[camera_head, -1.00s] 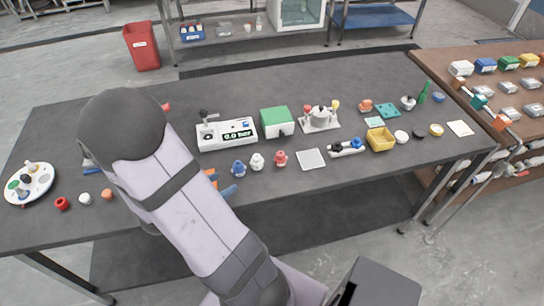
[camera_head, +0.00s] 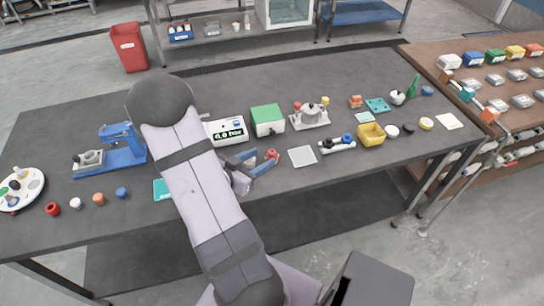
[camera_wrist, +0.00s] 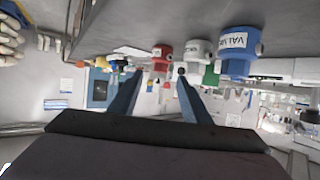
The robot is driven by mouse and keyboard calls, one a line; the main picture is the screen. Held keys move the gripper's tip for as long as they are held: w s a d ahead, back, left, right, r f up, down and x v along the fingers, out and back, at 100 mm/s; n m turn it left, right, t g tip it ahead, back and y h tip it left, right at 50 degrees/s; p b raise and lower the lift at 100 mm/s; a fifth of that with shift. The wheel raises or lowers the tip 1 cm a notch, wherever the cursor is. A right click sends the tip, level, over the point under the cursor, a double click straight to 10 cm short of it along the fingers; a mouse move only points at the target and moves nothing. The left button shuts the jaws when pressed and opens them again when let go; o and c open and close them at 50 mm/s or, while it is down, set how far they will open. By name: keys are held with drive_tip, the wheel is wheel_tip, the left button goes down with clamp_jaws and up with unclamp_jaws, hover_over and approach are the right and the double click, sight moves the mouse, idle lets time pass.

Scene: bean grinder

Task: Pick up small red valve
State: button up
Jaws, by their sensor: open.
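The small red valve (camera_head: 271,155) stands upright on the dark table near the middle front. My gripper (camera_head: 262,160) is open beside it, with the blue fingers pointing towards it. In the wrist view, which shows the scene upside down, the red valve (camera_wrist: 162,54) lies ahead between the two spread fingers of my gripper (camera_wrist: 159,76). Whether the fingertips reach around it is hard to tell.
A green box (camera_head: 267,120) and a white display unit (camera_head: 226,131) stand behind. A blue press (camera_head: 123,148) and several small parts are on the left. A yellow bin (camera_head: 371,134) is further right.

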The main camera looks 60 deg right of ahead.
sight(270, 153)
drive_tip(key=shift+p+x, duration=0.45)
drive_tip(key=shift+x, duration=3)
drive_tip(key=shift+c, duration=0.3)
drive_tip(key=c, duration=0.9)
